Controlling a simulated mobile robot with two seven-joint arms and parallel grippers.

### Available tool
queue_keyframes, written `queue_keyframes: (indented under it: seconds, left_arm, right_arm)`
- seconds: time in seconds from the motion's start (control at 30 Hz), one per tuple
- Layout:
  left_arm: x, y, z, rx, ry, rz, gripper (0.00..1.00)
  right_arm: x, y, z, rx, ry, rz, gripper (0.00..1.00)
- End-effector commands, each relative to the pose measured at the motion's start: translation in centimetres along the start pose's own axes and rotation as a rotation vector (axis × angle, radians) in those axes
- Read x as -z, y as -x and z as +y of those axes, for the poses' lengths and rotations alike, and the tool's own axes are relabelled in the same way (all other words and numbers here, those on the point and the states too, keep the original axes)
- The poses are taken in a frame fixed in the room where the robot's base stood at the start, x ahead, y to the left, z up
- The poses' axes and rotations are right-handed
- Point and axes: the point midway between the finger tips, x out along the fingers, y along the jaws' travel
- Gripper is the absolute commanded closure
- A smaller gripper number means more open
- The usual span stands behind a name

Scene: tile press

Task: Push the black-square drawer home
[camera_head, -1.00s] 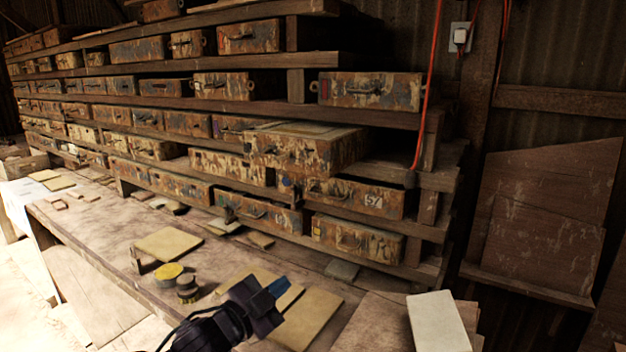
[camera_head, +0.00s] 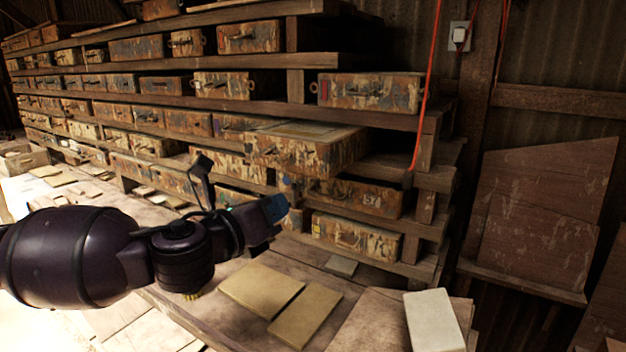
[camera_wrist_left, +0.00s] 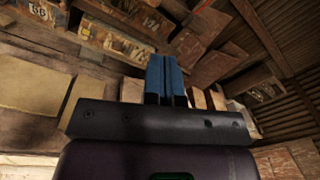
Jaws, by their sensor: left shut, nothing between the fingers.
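One rusty drawer (camera_head: 310,149) sticks well out of the rack, past its neighbours, with its top showing. I cannot make out a black square on its front at this size. My left gripper (camera_head: 275,208) has blue fingers, is shut and empty, and is in front of the rack, below and left of the protruding drawer in the picture. It appears apart from that drawer. In the left wrist view the shut blue fingers (camera_wrist_left: 165,76) point toward the rack fronts. My right gripper is not in view.
Other drawers sit in the wooden rack, including one marked 57 (camera_head: 355,197) below the protruding one. Flat tiles (camera_head: 262,289) and a pale block (camera_head: 434,320) lie on the bench. A red cord (camera_head: 424,110) hangs at the rack's right end.

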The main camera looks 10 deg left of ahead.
Motion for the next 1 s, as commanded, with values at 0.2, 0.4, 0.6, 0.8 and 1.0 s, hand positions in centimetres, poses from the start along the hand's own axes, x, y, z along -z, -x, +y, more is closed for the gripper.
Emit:
queue_keyframes:
  seconds: [0.2,0.4,0.6,0.8,1.0]
  left_arm:
    - [0.1,0.6,0.6,-0.062,-0.305,-0.025,1.00]
    - [-0.1,0.6,0.9,-0.086,-0.435,-0.029,1.00]
    - [-0.2,-0.8,0.9,-0.084,-0.445,-0.029,1.00]
    - [-0.4,-4.0,1.1,-0.084,-0.444,-0.029,1.00]
    - [-0.5,-7.3,1.4,-0.084,-0.444,-0.029,1.00]
  right_arm:
    - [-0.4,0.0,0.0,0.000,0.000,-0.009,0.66]
    - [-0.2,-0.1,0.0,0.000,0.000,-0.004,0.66]
    - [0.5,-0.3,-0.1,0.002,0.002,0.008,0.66]
    - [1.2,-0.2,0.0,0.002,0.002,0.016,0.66]
    - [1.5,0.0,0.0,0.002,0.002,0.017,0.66]
